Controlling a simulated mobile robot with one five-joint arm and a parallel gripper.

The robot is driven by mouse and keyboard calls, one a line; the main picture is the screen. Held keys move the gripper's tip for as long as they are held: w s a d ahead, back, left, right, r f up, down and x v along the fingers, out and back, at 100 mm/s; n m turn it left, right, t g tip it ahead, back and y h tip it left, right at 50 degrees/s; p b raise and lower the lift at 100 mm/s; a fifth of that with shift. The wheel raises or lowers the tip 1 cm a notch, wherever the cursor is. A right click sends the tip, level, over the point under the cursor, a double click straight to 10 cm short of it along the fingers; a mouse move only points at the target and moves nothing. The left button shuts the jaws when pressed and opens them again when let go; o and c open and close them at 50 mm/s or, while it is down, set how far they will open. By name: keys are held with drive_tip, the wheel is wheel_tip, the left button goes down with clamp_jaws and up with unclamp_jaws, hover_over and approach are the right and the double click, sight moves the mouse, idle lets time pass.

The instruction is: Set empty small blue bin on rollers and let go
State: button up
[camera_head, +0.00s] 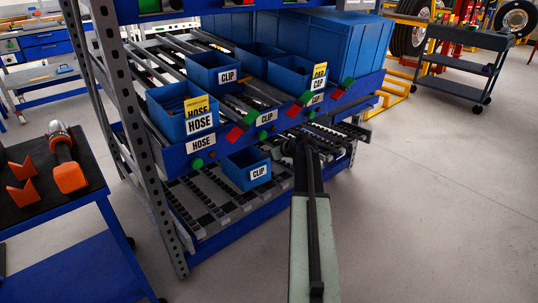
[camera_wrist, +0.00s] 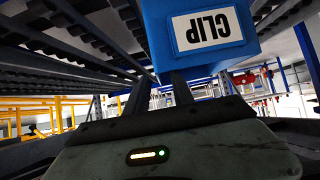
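The empty small blue bin (camera_head: 236,167) with a CLIP label is at the lower roller level of the rack, near its front edge. It appears to rest on the rollers (camera_head: 205,197), but the contact under it is not clear. In the wrist view the bin (camera_wrist: 160,30) shows upside down, close beyond my fingers. My gripper (camera_wrist: 162,82) has its two dark fingers apart, with their tips at the bin's rim. In the head view my gripper is dark and hard to make out, just right of the bin.
Above are blue bins labelled HOSE (camera_head: 170,112), CLIP (camera_head: 213,72) and CAP (camera_head: 289,75). A rack post (camera_head: 141,155) stands left. A blue table (camera_head: 75,245) with orange parts is at the left. A dark cart (camera_head: 462,62) stands back right. The floor at the right is clear.

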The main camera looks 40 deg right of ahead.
drive_tip(key=shift+r+p, duration=1.35)
drive_tip(key=shift+r, duration=0.3)
drive_tip(key=shift+f, duration=0.1)
wheel_tip(320, 180, down, 6)
drive_tip(key=b, duration=0.6)
drive_tip(key=s+r+p, duration=0.3)
drive_tip(key=s, duration=1)
drive_tip(key=s+r+p, duration=0.4)
drive_tip(key=s, duration=0.8)
drive_tip(key=shift+s+d+r, duration=0.15)
drive_tip(key=shift+s+d, duration=0.1)
drive_tip(key=shift+s, duration=0.1)
